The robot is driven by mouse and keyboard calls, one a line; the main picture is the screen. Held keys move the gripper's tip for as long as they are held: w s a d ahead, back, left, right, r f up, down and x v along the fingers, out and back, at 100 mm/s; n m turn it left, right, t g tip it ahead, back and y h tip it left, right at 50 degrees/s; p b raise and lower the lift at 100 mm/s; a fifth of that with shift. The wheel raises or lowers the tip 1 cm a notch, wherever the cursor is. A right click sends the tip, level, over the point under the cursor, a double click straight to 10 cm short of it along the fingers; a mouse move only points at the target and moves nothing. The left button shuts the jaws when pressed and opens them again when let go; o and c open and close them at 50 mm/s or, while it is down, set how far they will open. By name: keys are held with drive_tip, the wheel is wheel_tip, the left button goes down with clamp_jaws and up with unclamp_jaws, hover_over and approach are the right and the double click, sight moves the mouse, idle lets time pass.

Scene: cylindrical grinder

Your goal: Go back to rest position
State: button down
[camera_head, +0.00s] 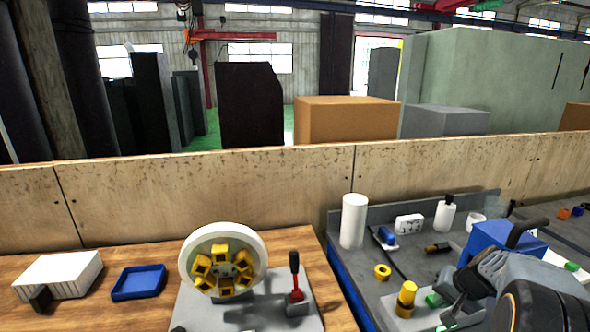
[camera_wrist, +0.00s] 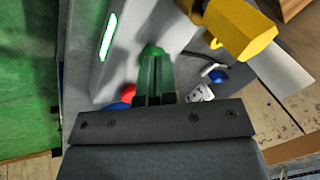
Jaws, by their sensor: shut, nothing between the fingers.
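My gripper shows in the wrist view (camera_wrist: 155,95) with its two dark fingers side by side and together. Nothing is held between them. A green patch shows just beyond the fingertips. In the head view my arm comes in at the lower right, over the grey bench top, and it hides part of that bench. The fingertips are hard to make out there.
The wooden table holds a chuck wheel with yellow jaws (camera_head: 223,262), a blue tray (camera_head: 138,282), a white ribbed block (camera_head: 60,275) and a red-and-black lever (camera_head: 295,275). A white cylinder (camera_head: 354,220), yellow ring (camera_head: 382,271) and blue box (camera_head: 500,240) stand near my arm.

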drive_tip(key=s+a+r+n+h, duration=0.1)
drive_tip(key=s+a+r+n, duration=0.1)
drive_tip(key=s+a, duration=0.4)
drive_tip(key=s+a+r+n+g+h, duration=0.1)
drive_tip(key=s+a+n, duration=0.4)
drive_tip(key=a, duration=1)
drive_tip(key=shift+s+a+r+n, duration=0.3)
drive_tip(key=shift+s+r, duration=0.15)
drive_tip(key=shift+s, duration=0.75)
drive_tip(key=shift+d, duration=0.2)
